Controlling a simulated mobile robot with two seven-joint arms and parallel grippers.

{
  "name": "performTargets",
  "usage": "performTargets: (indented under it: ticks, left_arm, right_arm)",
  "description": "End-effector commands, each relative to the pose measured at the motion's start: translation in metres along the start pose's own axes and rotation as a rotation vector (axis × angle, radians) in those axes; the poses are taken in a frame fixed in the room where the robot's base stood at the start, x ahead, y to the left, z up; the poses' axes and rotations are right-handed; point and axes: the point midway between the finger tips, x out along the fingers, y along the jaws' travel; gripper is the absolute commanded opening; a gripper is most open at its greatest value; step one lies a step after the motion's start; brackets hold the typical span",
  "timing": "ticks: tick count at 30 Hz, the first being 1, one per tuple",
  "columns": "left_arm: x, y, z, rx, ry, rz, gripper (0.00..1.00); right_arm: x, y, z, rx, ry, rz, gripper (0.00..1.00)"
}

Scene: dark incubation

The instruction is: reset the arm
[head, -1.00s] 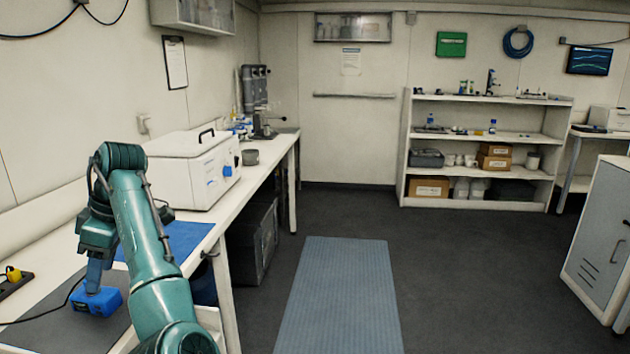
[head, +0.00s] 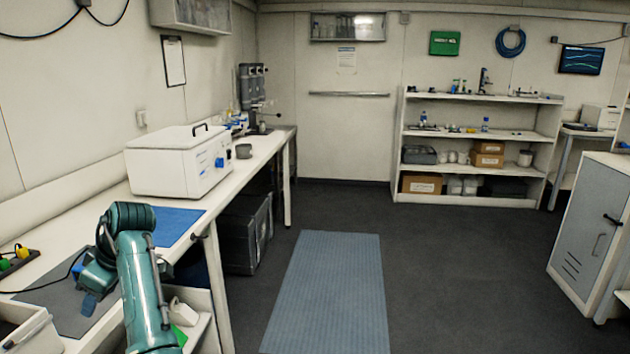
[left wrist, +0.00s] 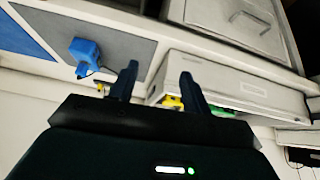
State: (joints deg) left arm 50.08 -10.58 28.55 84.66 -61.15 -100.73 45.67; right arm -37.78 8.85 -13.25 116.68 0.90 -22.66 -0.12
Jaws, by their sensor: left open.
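My left arm, teal, comes in from the bottom left of the head view and bends down over the bench. My left gripper (left wrist: 159,72) is open in the left wrist view, with two dark fingers apart and nothing between them. In the head view its lower end (head: 88,303) shows over the grey mat, partly hidden by the arm. A blue block-like device (left wrist: 85,52) with a cord lies on the grey mat (left wrist: 120,45), apart from the fingers. In the head view it is mostly hidden behind the arm. My right gripper is not in view.
A white lidded box (head: 175,165) stands on the bench behind a blue mat (head: 178,224). A pale bin (head: 25,335) and a power strip (head: 14,258) with coloured plugs are at the left. The floor around the blue floor mat (head: 330,290) is clear.

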Motion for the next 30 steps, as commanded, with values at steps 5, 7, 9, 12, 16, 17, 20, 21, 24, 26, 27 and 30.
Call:
performTargets:
  ticks: [5,7,9,12,16,17,20,21,24,26,27,30]
  left_arm:
    - [0.054,-0.002,0.023,0.256,0.154,0.136,0.48]
    - [0.074,-0.003,0.041,0.39,0.22,0.212,0.48]
    - [0.09,-0.006,0.064,0.535,0.277,0.298,0.48]
    - [0.106,-0.016,0.107,0.739,0.338,0.433,0.48]
    - [0.116,-0.045,0.177,0.983,0.372,0.629,0.48]
    - [0.116,-0.055,0.195,1.033,0.372,0.68,0.48]
    - [0.111,-0.094,0.254,1.176,0.354,0.853,0.48]
    - [0.106,-0.113,0.276,1.219,0.338,0.921,0.48]
    - [0.09,-0.157,0.32,1.285,0.293,1.072,0.48]
    - [0.08,-0.18,0.339,1.301,0.265,1.142,0.48]
    - [0.073,-0.193,0.348,1.306,0.249,1.181,0.48]
    - [0.061,-0.215,0.363,1.306,0.219,1.247,0.48]
  right_arm:
    - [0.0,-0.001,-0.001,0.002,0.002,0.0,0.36]
    - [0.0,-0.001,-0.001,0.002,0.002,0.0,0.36]
    - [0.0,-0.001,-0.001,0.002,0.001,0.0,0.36]
    - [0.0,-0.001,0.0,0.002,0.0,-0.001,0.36]
    - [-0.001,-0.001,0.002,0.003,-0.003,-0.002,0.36]
    - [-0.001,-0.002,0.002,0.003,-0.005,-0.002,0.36]
    - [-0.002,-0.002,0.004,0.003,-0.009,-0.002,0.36]
    - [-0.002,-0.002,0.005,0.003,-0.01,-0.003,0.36]
    - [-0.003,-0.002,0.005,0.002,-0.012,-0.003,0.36]
    - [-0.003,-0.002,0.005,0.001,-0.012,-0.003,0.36]
    - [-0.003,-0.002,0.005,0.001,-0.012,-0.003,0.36]
    - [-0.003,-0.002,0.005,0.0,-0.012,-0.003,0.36]
